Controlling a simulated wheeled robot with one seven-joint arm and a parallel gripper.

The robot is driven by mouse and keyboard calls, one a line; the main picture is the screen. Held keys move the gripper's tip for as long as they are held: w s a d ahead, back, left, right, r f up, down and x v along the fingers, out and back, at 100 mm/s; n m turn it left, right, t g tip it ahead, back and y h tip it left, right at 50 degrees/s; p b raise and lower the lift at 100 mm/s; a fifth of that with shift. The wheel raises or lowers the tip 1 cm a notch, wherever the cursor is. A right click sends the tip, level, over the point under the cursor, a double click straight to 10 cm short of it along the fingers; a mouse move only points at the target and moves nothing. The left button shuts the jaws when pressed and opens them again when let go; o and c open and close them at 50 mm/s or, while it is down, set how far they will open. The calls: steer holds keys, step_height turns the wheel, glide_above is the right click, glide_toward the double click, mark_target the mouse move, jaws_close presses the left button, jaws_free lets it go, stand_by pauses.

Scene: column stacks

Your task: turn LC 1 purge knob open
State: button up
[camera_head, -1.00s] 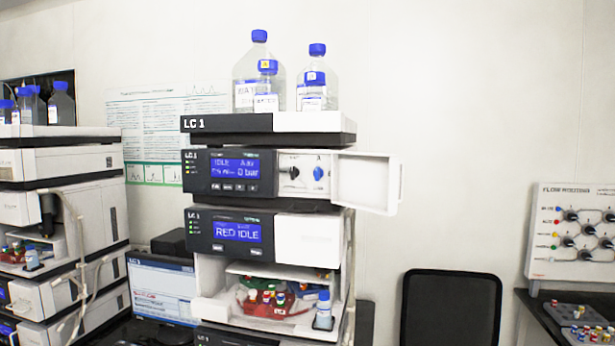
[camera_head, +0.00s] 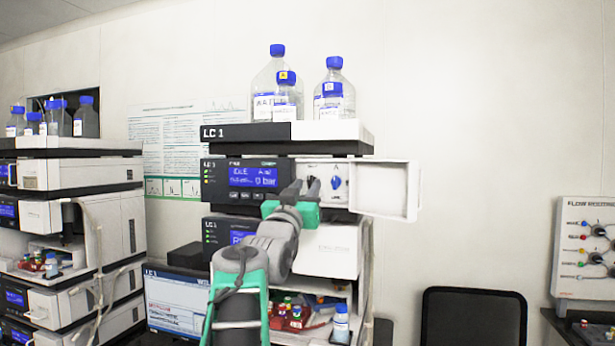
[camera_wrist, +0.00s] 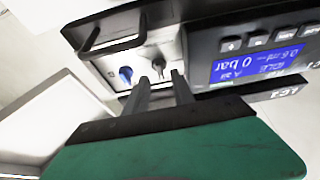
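The LC 1 pump module has a dark front with a blue display (camera_head: 253,176) reading 0 bar. Beside it is a white recessed panel with a blue knob (camera_head: 336,183) and a black knob (camera_wrist: 158,65). The knob labels are too small to read. In the head view my gripper (camera_head: 304,187) is in front of the panel, left of the blue knob, and largely covers the black knob. In the wrist view, which is upside down, my gripper (camera_wrist: 160,80) has its two fingers apart and empty, pointing toward the black knob. Contact with it cannot be told.
The module's white door (camera_head: 385,189) stands open to the right. Blue-capped bottles (camera_head: 333,90) stand on top of the stack. A tray with several vials (camera_head: 290,315) is below. Another stack stands at left. A black chair (camera_head: 474,318) is at lower right.

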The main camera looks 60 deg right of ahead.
mark_target(311, 182)
steer(key=shift+p+x, duration=0.3)
steer(key=shift+x, duration=0.9)
steer(key=shift+a, duration=0.1)
steer(key=shift+w, duration=0.1)
jaws_close()
